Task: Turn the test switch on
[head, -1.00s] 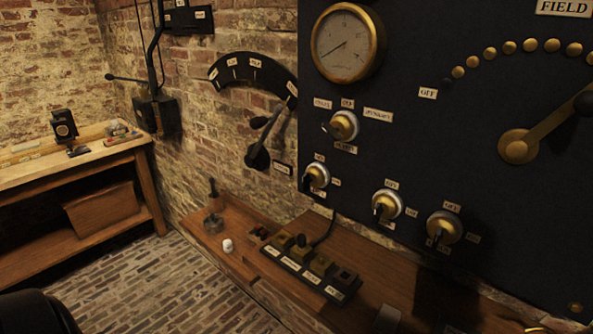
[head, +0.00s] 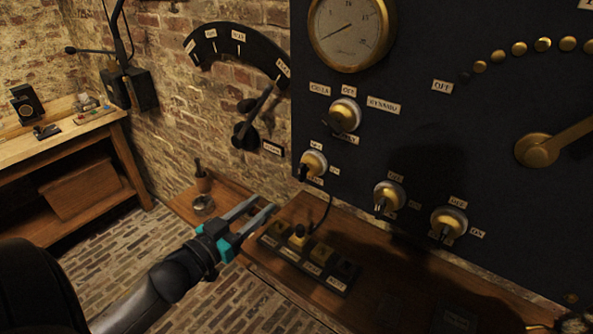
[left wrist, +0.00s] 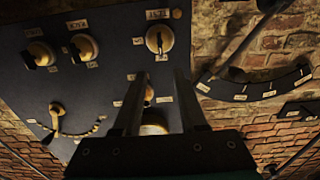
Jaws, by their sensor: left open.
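The test switch (head: 313,163) is the leftmost brass rotary switch in the lower row on the dark panel. In the left wrist view, the test switch (left wrist: 160,38) shows upside down under its TEST label. Its small black handle looks roughly upright, in line with the small label opposite TEST; the side label is off to one side. My left gripper (head: 265,203) is open and empty, left of and below the switch, apart from it. In the left wrist view its fingers (left wrist: 157,74) point at the panel, with the switch beyond their tips. My right gripper is not in view.
Two similar switches, one at the middle (head: 390,196), sit to the right. A selector switch (head: 345,113) and gauge (head: 350,32) are above. A lever on a curved scale (head: 235,42) is at left. A wooden shelf (head: 285,220) with a black socket block (head: 308,262) juts out below.

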